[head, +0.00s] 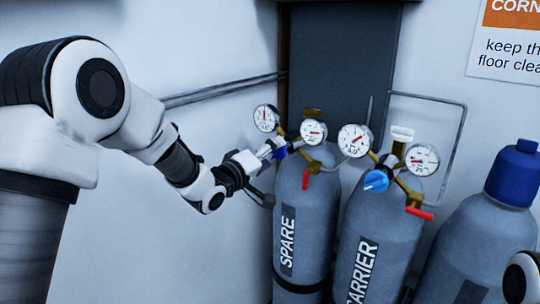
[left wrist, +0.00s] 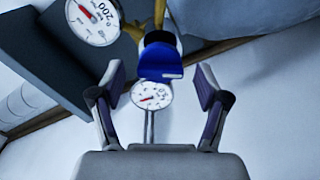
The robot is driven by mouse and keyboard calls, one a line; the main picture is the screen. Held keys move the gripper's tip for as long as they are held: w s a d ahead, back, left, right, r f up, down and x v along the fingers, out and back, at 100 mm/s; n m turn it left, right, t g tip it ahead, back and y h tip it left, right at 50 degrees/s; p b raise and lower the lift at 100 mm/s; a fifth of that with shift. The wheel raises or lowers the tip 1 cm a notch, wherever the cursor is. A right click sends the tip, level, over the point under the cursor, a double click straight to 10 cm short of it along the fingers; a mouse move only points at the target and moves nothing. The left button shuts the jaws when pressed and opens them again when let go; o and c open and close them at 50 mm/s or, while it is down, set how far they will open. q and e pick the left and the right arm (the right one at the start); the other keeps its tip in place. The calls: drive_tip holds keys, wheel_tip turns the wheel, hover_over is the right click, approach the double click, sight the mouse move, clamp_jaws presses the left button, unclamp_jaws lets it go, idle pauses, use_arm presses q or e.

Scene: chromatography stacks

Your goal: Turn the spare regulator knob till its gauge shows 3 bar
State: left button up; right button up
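The spare cylinder (head: 301,200) stands upright, labelled SPARE, with a brass regulator and two round gauges, a left gauge (head: 266,118) and a right gauge (head: 313,131). Its blue knob (head: 280,153) faces my left gripper (head: 268,152). In the left wrist view the knob (left wrist: 160,63) lies between and slightly beyond the two open fingers (left wrist: 158,82), with a gap on both sides. A small gauge (left wrist: 152,95) shows below the knob, its red needle pointing left; its value is too small to read. A larger gauge marked 200 (left wrist: 92,20) is at the upper left. My right gripper is out of view.
The carrier cylinder (head: 378,230) stands close on the right with its own gauges, light-blue knob (head: 376,181) and red lever (head: 420,214). A red lever (head: 306,180) hangs below the spare regulator. A blue-capped cylinder (head: 480,240) stands farther right. Wall pipes run behind.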

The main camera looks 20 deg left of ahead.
use_arm(q)
drive_tip(key=shift+s, duration=0.1)
drive_tip(key=v, duration=1.1)
drive_tip(key=shift+s+a, duration=0.15)
drive_tip(key=shift+s, duration=0.25)
